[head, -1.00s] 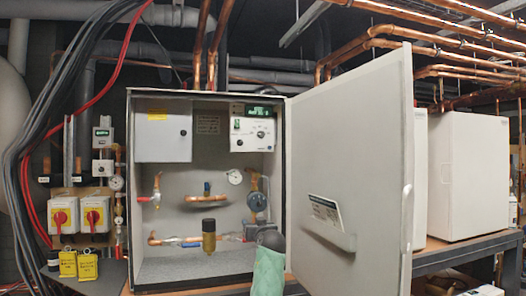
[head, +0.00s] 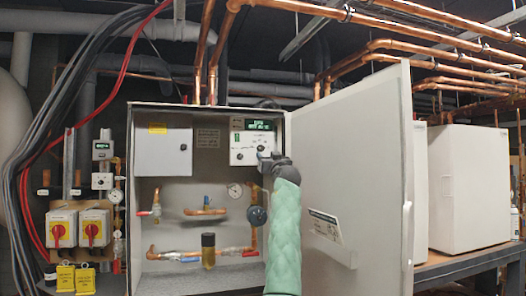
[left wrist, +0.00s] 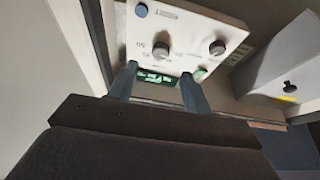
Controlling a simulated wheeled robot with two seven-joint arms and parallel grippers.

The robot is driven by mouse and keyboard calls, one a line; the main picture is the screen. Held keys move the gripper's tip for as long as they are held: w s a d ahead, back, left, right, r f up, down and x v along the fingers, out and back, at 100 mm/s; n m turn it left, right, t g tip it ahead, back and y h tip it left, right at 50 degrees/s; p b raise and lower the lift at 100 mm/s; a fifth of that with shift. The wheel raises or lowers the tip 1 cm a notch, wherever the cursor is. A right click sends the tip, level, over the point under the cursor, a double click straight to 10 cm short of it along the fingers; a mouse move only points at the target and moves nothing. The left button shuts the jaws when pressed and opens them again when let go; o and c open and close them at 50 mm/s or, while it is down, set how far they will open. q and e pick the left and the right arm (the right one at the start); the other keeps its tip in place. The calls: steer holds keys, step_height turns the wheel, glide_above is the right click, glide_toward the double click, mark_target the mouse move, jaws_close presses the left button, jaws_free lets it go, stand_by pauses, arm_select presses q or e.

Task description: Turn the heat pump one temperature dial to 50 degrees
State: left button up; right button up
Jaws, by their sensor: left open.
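The heat pump's white control panel (head: 243,139) is at the upper right inside the open cabinet, with a lit green display (head: 259,125). In the left wrist view the panel (left wrist: 185,22) appears upside down. Its dial (left wrist: 161,47) has scale numbers around it, 50 among them; the pointer's setting is too small to read. My left gripper (head: 264,158) is at the panel's lower right in the head view. In the left wrist view its open fingers (left wrist: 160,82) point at the panel, apart from the dial, with nothing between them. My right gripper is not in view.
The cabinet door (head: 345,170) stands open close to the right of my arm. A second knob (left wrist: 217,47) and a blue button (left wrist: 141,10) are on the panel. A grey box (head: 163,152) hangs to the left.

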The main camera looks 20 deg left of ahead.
mark_target(261, 149)
arm_select(q)
steer(key=p+x, duration=0.3)
steer(key=x, duration=0.2)
steer(key=shift+a+r, duration=0.1)
steer(key=shift+r, duration=0.05)
steer(key=shift+w+a+r+p, duration=0.1)
steer(key=shift+w+a+p, duration=0.25)
steer(key=shift+w+p, duration=0.25)
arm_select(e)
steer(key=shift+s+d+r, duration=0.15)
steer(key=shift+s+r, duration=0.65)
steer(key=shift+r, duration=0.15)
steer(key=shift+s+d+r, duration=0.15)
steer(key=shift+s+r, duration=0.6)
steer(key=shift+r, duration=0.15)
arm_select(q)
steer(key=c, duration=1)
steer(key=shift+o, duration=0.2)
